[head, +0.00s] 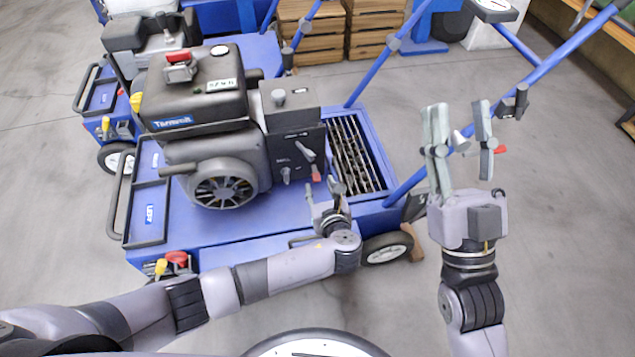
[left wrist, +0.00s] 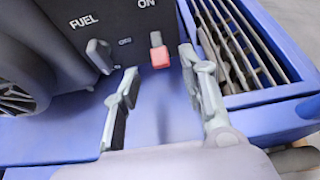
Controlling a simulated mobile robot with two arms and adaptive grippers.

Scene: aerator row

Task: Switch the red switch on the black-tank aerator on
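The black-tank aerator (head: 195,90) stands in the middle of the head view, with a blue body and a black control panel. Its red switch (head: 316,173) is small and low at the panel's right side. In the left wrist view the red switch (left wrist: 159,52) shows under the "ON" label, its red end facing me. My left gripper (head: 323,190) is open just in front of and below the switch. In the left wrist view its fingertips (left wrist: 159,66) stand apart to either side of the switch; contact is not visible. My right gripper (head: 460,115) is open, raised and empty at the right.
A grey fuel lever (left wrist: 99,55) sits left of the switch. A row of metal tines (head: 355,150) lies right of the panel. Blue handle bars (head: 385,55) slope up nearby. Another aerator (head: 150,45) stands behind. Wooden crates (head: 315,30) are at the back. The floor at right is clear.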

